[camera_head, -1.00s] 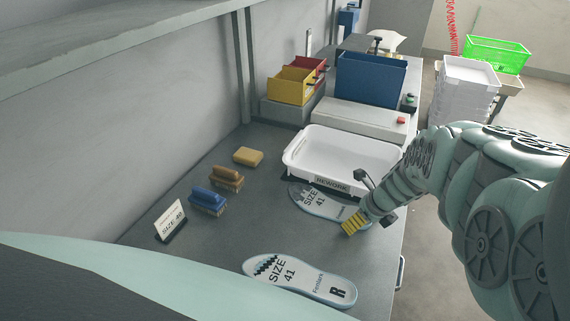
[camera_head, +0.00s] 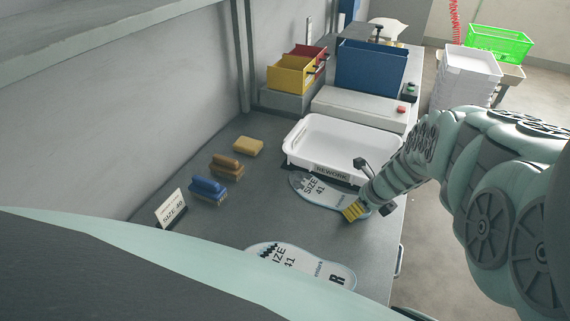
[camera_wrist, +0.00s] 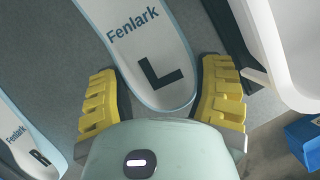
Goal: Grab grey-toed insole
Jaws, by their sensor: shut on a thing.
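The grey-toed insole (camera_head: 313,187), marked SIZE 41, lies on the bench just in front of the white REWORK tray, its toe to the left. In the wrist view its heel end (camera_wrist: 140,30) shows "Fenlark" and a black L. My gripper (camera_head: 354,210) is at the heel, at the right end of the insole. In the wrist view, the yellow ribbed fingers of my gripper (camera_wrist: 162,90) stand on both sides of the heel, shut on it. A second insole (camera_head: 300,262), with a black-patterned toe and an R, lies nearer; its R heel (camera_wrist: 38,155) shows at lower left in the wrist view.
The white REWORK tray (camera_head: 295,146) stands right behind the held insole. A blue brush (camera_head: 208,187), a brown brush (camera_head: 226,163), a yellow sponge (camera_head: 248,146) and a size sign (camera_head: 171,208) are on the left. The bench between is clear.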

